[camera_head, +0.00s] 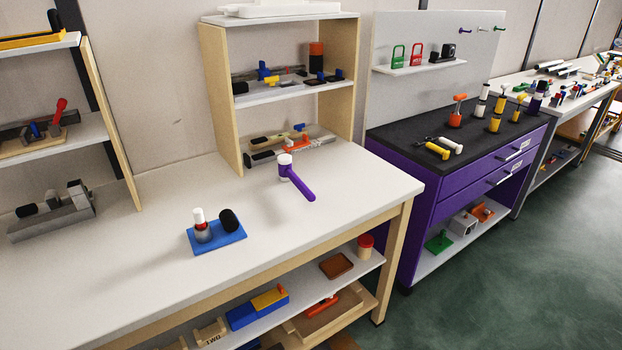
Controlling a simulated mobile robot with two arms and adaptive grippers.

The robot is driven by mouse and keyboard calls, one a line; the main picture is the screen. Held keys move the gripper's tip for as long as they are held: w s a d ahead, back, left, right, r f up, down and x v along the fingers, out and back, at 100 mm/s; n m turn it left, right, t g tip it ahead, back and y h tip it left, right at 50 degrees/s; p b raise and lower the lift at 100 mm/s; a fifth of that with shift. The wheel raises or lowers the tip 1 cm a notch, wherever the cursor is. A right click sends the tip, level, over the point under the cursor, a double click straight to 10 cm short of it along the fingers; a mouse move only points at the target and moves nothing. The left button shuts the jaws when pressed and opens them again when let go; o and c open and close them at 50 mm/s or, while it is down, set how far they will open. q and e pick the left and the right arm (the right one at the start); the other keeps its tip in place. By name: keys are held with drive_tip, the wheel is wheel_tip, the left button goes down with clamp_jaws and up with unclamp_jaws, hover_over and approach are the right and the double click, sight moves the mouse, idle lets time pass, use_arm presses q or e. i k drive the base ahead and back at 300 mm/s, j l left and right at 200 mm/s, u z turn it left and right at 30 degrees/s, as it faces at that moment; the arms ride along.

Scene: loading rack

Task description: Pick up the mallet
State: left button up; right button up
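The mallet (299,184) lies on the white tabletop of the near workbench, right of its middle. It has a white head (286,166) at the far left end and a purple handle (303,188) pointing toward the front right. Nothing touches it that I can see. Neither of my grippers is in view.
A blue tray (232,238) with a small bottle and a black roller-like piece sits on the near workbench (349,195), left of the mallet. A wooden shelf (213,85) stands behind. A purple cabinet (420,210) stands to the right. The tabletop around the mallet is clear.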

sight(286, 173)
drive_tip(key=u, duration=0.55)
drive_tip(key=i+l+u, duration=0.1)
drive_tip(key=l+u, duration=0.35)
drive_tip(key=l, duration=0.3)
drive_tip(key=l+u, duration=0.45)
drive_tip(key=l, duration=0.25)
